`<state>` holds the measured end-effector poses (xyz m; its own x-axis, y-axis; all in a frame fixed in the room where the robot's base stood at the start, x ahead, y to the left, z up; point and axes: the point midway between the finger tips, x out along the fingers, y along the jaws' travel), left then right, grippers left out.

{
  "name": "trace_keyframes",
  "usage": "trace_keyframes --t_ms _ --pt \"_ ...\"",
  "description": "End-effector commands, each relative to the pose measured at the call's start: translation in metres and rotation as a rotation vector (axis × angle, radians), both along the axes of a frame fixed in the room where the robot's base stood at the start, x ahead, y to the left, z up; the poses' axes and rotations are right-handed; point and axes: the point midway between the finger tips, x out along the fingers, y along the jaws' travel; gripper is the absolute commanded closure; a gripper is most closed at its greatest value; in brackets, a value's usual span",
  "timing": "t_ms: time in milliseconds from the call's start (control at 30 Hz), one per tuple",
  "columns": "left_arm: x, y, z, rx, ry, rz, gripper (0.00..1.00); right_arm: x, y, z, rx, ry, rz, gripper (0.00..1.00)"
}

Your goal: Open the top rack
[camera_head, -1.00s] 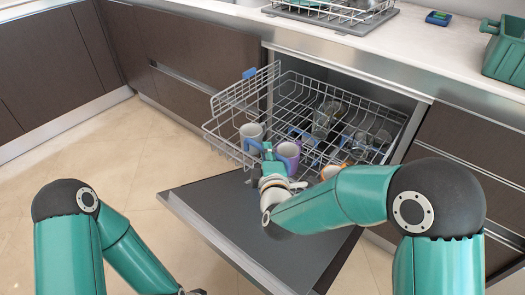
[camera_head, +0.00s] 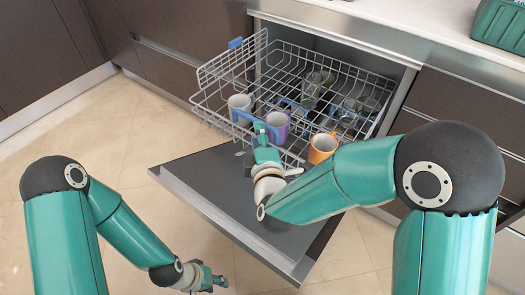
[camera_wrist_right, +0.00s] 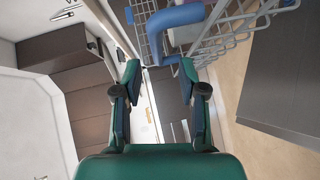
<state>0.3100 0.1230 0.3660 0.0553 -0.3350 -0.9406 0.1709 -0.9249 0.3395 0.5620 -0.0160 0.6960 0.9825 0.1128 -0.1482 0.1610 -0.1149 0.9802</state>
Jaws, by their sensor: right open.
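The top rack (camera_head: 290,75) is a wire basket pulled part way out of the dishwasher, above its lowered door (camera_head: 235,195). It holds a white cup (camera_head: 239,105), a purple cup (camera_head: 277,124), an orange cup (camera_head: 322,148) and several glasses. My right gripper (camera_head: 260,130) is at the rack's front, by a blue handle (camera_head: 243,117). In the right wrist view my right gripper (camera_wrist_right: 163,80) is open, with the blue handle (camera_wrist_right: 178,18) near its right-hand finger; contact is unclear. My left gripper (camera_head: 208,279) is low over the floor, away from the rack; its jaws are unclear.
The pale countertop (camera_head: 420,20) runs above the dishwasher, with a green container (camera_head: 500,25) at its right. Dark cabinets (camera_head: 170,45) flank the opening. The tiled floor (camera_head: 90,125) at left is clear.

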Motion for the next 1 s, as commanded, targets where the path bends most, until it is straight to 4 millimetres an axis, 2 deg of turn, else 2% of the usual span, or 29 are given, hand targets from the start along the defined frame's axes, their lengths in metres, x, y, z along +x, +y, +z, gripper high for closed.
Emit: trace_keyframes --t_ms 33,200,367,1000 --pt "0.000 0.000 0.000 0.000 0.000 0.000 0.60 -0.012 0.000 0.002 -0.001 0.001 0.003 0.59" --pt "0.000 0.000 0.000 0.000 0.000 0.000 0.60 -0.042 -0.004 0.006 -0.001 0.001 0.002 0.59" --pt "0.000 0.000 0.000 0.000 0.000 0.000 0.60 -0.058 -0.007 0.008 0.001 0.002 0.000 0.59" --pt "0.000 0.000 0.003 0.000 0.000 0.000 0.60 -0.062 -0.009 0.009 0.008 0.011 -0.002 0.59"
